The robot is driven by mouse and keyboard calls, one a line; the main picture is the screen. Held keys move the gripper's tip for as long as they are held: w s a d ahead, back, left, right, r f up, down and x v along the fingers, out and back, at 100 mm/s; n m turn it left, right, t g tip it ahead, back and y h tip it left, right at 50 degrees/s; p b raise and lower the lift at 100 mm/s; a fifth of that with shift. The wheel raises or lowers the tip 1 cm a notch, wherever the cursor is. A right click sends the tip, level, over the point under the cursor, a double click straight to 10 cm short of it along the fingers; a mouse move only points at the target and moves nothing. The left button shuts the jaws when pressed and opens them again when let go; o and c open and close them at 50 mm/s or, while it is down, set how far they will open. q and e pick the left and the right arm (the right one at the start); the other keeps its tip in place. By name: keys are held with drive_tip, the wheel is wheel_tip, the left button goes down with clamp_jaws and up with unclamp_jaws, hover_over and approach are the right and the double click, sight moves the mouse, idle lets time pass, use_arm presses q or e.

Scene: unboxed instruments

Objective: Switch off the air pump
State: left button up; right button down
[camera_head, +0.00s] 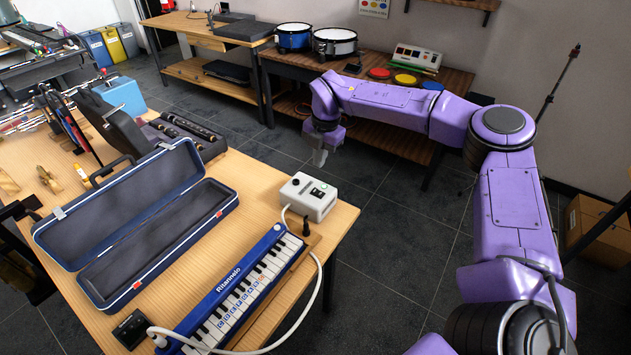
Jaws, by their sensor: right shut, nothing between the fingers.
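The air pump is a small white box (308,196) at the right edge of the wooden table, with a dark switch and a small green spot on its top. A white hose runs from it toward the blue melodica (238,292) in front of it. My right arm is purple and reaches in from the right. Its gripper (319,158) is shut and empty, hanging above and behind the pump, past the table edge and apart from the pump. The switch's position is too small to tell. My left gripper is not in view.
An open blue instrument case (52,232) lies left of the pump on the table. A black case with dark woodwind parts (188,135) sits behind it. A small black device (131,327) is near the front. Open floor (400,235) lies right of the table.

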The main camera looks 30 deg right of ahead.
sight(315, 190)
drive_tip(key=f+p, duration=0.1)
drive_tip(key=f, duration=0.5)
drive_tip(key=w+f+p, duration=0.1)
drive_tip(key=f, duration=0.2)
drive_tip(key=shift+a+f+p, duration=0.2)
drive_tip(key=shift+p, duration=0.15)
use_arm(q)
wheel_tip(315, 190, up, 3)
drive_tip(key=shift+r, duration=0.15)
use_arm(e)
drive_tip(key=shift+f, duration=0.4)
